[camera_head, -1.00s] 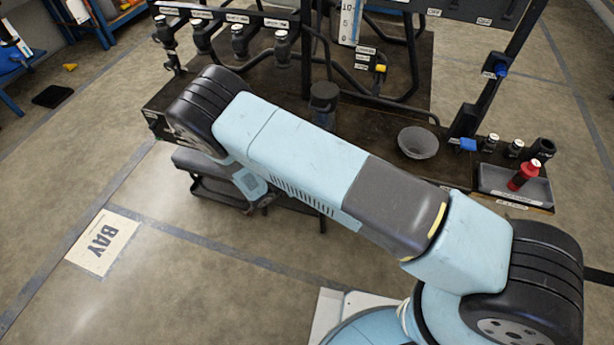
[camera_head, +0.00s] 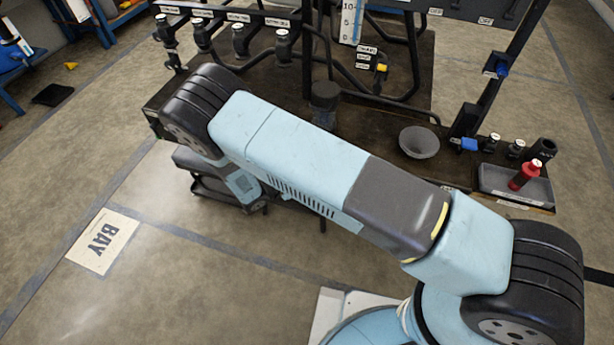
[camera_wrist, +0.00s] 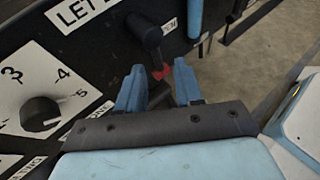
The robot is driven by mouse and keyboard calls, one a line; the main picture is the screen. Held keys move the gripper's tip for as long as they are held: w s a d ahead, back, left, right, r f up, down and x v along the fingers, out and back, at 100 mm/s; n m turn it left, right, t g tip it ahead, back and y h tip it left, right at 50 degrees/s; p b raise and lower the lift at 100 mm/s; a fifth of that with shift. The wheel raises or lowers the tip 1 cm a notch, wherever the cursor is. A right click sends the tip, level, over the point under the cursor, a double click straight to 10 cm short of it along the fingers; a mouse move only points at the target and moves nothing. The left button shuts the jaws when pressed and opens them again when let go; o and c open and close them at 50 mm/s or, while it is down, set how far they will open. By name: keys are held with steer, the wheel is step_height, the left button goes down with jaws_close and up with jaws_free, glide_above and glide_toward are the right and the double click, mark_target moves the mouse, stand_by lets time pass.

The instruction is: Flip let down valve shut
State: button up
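In the wrist view, a black lever valve (camera_wrist: 151,37) with a red tip sticks out from a dark panel. A white label reading "LET D…" (camera_wrist: 76,10) is partly cut off to its upper left. My gripper (camera_wrist: 160,70) is open, with its two blue-and-dark fingers apart. The red tip shows between the fingertips in the picture; I cannot tell whether either finger touches it. In the head view my arm hides the gripper and this valve.
A numbered dial (camera_wrist: 40,113) is on the panel at left, and a blue bar (camera_wrist: 195,18) stands right of the lever. In the head view, the dark bench holds a grey bowl (camera_head: 419,142) and a tray (camera_head: 500,182) with a red bottle (camera_head: 525,174).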

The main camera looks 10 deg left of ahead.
steer(key=v, duration=1.1)
steer(key=shift+w+r, duration=0.15)
steer(key=shift+r, duration=0.05)
steer(key=shift+a+r, duration=0.1)
